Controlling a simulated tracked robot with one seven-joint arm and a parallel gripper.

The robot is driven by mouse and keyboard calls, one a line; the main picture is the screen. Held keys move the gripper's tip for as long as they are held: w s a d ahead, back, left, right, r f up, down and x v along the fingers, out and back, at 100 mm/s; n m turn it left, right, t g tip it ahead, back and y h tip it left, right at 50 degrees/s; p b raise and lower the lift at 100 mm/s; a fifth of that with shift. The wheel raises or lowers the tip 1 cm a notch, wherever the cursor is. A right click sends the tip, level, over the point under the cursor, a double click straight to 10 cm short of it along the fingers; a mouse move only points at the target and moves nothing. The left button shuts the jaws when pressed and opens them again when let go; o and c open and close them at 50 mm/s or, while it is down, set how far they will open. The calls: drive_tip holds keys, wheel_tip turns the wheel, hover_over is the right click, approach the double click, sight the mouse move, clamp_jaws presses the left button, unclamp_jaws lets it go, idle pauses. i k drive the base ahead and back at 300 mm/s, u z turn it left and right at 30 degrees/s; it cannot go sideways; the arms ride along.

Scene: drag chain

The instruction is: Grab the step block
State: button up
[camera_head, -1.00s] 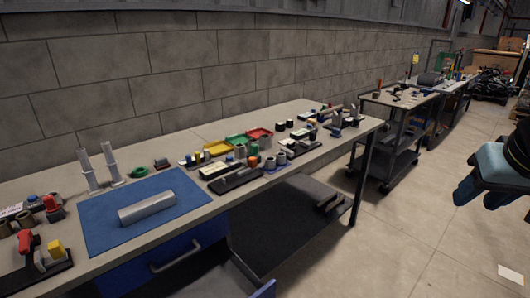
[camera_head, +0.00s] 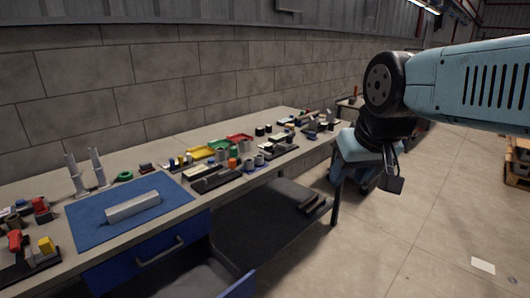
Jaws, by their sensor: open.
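A long light-grey metal block (camera_head: 132,206) lies on the blue mat (camera_head: 90,229) at the left of the workbench. It may be the step block, but steps cannot be made out at this size. Two pale upright pieces (camera_head: 97,168) stand behind the mat. My gripper (camera_head: 393,183) is at the right of the picture, in front of the bench's far end and well away from the mat. It points downward, is open and holds nothing visible. Its fingers are small and partly hidden by the hand.
Green (camera_head: 217,144), yellow and red trays stand among small parts mid-bench. Red and yellow parts (camera_head: 47,245) crowd the near left corner. A blue drawer (camera_head: 150,250) is under the bench. A brick wall runs behind. Open floor (camera_head: 400,255) lies to the right.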

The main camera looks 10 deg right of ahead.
sight(268, 148)
drive_tip(key=u, duration=0.1)
drive_tip(key=i, duration=1)
drive_tip(key=z, duration=0.1)
